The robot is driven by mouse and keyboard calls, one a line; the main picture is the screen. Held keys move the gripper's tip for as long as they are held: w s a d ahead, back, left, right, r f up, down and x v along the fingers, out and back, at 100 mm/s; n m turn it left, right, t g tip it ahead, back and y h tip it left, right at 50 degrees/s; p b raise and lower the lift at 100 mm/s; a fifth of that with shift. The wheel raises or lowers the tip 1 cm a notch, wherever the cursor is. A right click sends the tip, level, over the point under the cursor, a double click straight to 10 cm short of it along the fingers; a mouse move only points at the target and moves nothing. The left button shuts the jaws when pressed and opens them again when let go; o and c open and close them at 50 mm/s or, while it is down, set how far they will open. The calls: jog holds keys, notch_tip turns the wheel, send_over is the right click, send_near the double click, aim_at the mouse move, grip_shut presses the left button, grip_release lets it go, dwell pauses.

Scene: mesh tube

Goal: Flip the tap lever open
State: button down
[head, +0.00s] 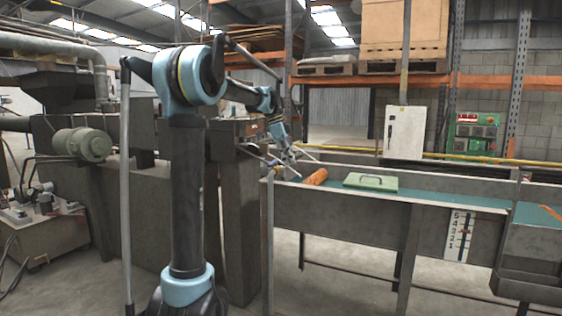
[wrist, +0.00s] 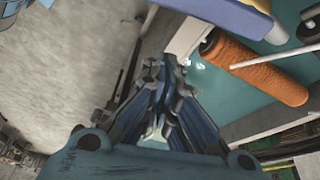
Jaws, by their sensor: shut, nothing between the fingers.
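My gripper (wrist: 163,65) is shut and empty in the wrist view, its fingertips over the edge of the trough. In the head view my gripper (head: 289,163) is small, at the left end of the trough. A blue bar (wrist: 222,14) lies beyond and to the right of the fingertips in the wrist view, apart from them. I cannot tell for sure whether it is the tap lever. No tap lever can be made out in the head view, where my arm and the trough wall cover part of that end.
An orange mesh tube (head: 315,177) lies in the long trough (head: 345,212); the tube (wrist: 258,68) also shows in the wrist view with a pale rod across it. A green lid with a handle (head: 371,181) lies further right. Bare floor (wrist: 70,75) is left of the gripper.

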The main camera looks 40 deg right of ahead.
jog(key=v, duration=1)
jog(key=shift+w, duration=0.25)
jog(key=a+f+n+t, duration=0.1)
jog(key=a+f+n, duration=0.3)
jog(key=a, duration=0.6)
jog(key=a+f+n+t, duration=0.1)
jog(key=a+f+n, duration=0.35)
jog(key=a, duration=0.55)
jog(key=a+f+n+t, duration=0.1)
jog(key=a+f+n, duration=0.3)
jog(key=a, duration=0.6)
jog(key=s+a+f+n+t+y, duration=0.1)
jog(key=s+a+f+n, duration=0.7)
jog(key=a+f, duration=0.3)
jog(key=s+a+f+n+t+y, duration=0.1)
jog(key=s+a+f+n, duration=0.6)
jog(key=a+f, duration=0.4)
notch_tip(320, 180, down, 3)
jog(key=shift+s+n, duration=0.35)
jog(key=shift+s, duration=0.3)
